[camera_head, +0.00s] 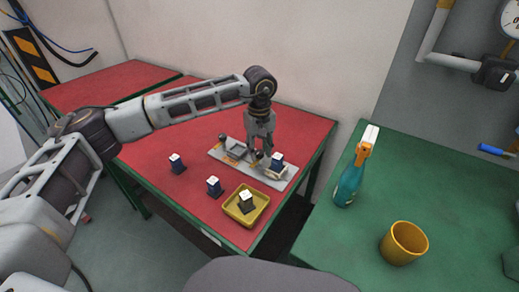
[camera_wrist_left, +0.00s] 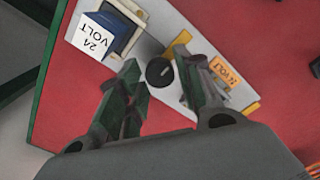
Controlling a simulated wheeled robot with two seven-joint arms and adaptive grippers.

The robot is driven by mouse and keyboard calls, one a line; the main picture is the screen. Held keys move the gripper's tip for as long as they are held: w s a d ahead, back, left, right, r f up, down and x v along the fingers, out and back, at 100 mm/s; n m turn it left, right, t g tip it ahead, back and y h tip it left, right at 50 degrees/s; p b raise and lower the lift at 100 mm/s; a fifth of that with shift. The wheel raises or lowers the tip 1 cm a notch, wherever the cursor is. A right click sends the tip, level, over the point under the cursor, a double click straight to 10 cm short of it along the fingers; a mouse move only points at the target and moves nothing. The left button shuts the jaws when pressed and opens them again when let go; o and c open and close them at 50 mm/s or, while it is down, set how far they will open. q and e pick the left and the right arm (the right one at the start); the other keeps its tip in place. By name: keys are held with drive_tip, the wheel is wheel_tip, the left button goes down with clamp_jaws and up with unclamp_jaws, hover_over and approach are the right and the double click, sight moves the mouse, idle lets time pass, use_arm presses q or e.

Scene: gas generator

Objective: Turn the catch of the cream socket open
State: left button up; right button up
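The cream socket (camera_head: 272,174) is at the right end of a grey plate on the red table. A blue block (camera_head: 277,160) with a white top stands in it; in the left wrist view the block (camera_wrist_left: 97,38) reads "24 VOLT" and the cream rim (camera_wrist_left: 138,13) shows around it. A round black knob (camera_wrist_left: 159,72), seemingly the catch, lies beside the socket. My left gripper (camera_head: 260,143) points down over the plate. Its fingers are apart, with the knob showing between their tips; I cannot tell whether they touch it. My right gripper is out of view.
Two blue blocks (camera_head: 177,164) (camera_head: 214,187) stand on the red table. A yellow tray (camera_head: 232,215) holds a dark block (camera_head: 247,202). A grey socket (camera_head: 237,149) is on the plate's left. A teal bottle (camera_head: 349,180) and yellow cup (camera_head: 404,243) stand on the green table.

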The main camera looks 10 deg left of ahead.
sight(259, 152)
use_arm(q)
drive_tip(key=shift+o, duration=0.8)
wheel_tip(259, 152, up, 12)
idle(0.4)
drive_tip(key=shift+s+f, duration=0.1)
idle(0.3)
